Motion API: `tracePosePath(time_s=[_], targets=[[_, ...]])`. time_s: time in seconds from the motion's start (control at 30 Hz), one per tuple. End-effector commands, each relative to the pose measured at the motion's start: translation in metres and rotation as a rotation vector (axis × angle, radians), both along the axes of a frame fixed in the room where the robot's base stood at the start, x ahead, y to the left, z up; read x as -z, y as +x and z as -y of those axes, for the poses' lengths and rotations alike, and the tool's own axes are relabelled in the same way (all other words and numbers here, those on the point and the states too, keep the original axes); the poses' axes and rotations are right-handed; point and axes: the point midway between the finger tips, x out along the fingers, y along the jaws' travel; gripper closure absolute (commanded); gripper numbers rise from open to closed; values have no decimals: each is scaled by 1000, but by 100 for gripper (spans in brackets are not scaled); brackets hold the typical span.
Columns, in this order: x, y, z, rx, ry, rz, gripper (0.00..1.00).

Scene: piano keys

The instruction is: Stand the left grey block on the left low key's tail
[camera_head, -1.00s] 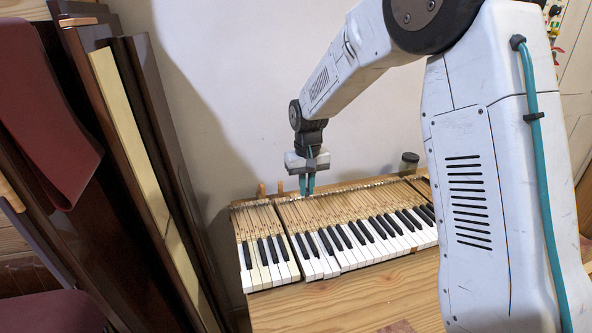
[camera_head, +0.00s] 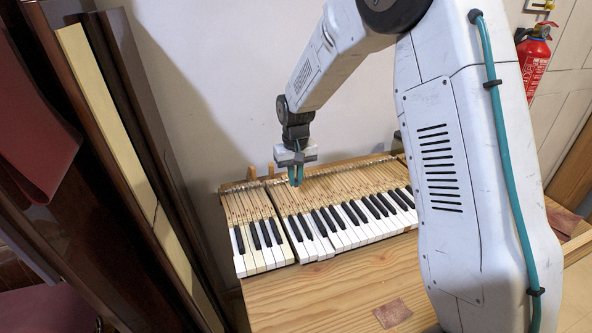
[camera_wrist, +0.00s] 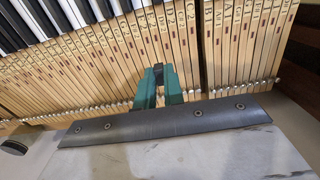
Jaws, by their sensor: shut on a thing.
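My gripper (camera_head: 296,182) hangs over the rear, wooden part of the keyboard, just right of the split between the short left key section and the longer right one. In the wrist view its teal fingers (camera_wrist: 158,88) are shut on a small dark grey block (camera_wrist: 158,72), mostly hidden between them. The wooden key tails (camera_wrist: 110,65) lie below, lettered and close together. I cannot tell whether the block touches a tail. Near the split, white key fronts (camera_head: 318,250) look uneven; which key is the left low one is not clear.
Two small wooden posts (camera_head: 252,173) stand behind the left section. A pale wooden ledge (camera_head: 330,290) with a reddish patch (camera_head: 393,313) lies in front of the keys. Dark wooden panels (camera_head: 135,130) stand on the left. A red fire extinguisher (camera_head: 533,60) is at right.

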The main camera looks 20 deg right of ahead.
Motion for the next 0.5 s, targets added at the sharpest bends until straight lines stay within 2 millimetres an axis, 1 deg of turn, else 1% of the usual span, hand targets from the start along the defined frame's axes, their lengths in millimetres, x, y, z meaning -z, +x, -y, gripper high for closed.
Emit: tracePosePath(time_s=[0.3,0.5], targets=[[26,0,1,1,0,0,100],[38,0,1,1,0,0,100]])
